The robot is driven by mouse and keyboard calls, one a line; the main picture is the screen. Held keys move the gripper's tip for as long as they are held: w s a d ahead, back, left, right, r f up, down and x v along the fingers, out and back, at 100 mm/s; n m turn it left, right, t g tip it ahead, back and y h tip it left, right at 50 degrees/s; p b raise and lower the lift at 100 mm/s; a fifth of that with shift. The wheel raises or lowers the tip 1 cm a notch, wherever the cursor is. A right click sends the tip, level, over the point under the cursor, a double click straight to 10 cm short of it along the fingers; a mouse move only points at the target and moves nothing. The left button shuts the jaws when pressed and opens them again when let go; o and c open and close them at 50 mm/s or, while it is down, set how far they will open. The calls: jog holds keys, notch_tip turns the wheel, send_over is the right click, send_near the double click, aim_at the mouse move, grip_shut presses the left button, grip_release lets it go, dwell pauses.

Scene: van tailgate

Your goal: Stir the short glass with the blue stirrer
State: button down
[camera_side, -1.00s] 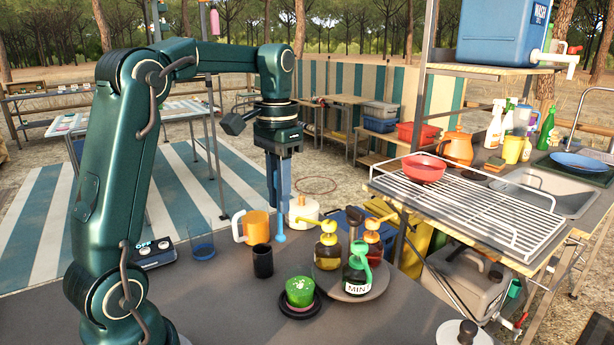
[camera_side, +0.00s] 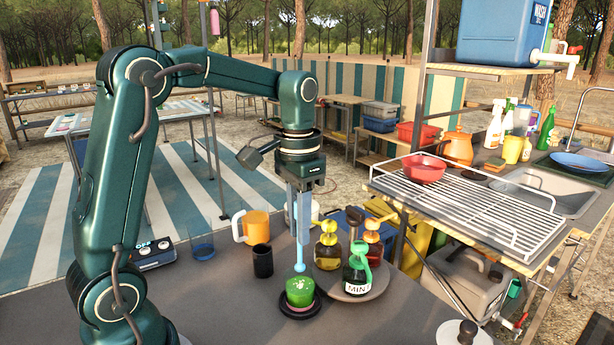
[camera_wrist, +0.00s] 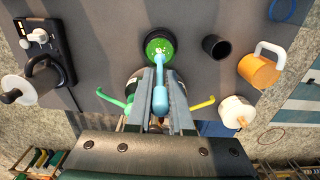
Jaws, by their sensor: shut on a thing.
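The short glass (camera_side: 300,297) holds a bright green drink with pale flecks on top and stands on a dark round coaster. In the wrist view, its green top (camera_wrist: 153,43) lies just beyond my fingers. My gripper (camera_side: 300,212) is shut on the blue stirrer (camera_side: 300,240), which hangs upright with its rounded blue end down. In the side view that end is just above or behind the glass's far rim; I cannot tell if it touches the drink. In the wrist view the stirrer (camera_wrist: 160,98) runs between my fingers and its tip overlaps the green top.
Right of the glass, a round tray (camera_side: 376,288) carries pump bottles and a green MINT bottle (camera_side: 357,272). The counter in front of the glass is clear.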

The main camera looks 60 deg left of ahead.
aim_at(301, 263)
jog(key=shift+f, duration=3.35)
jog(key=shift+w+f, duration=0.1)
jog(key=shift+w, duration=0.05)
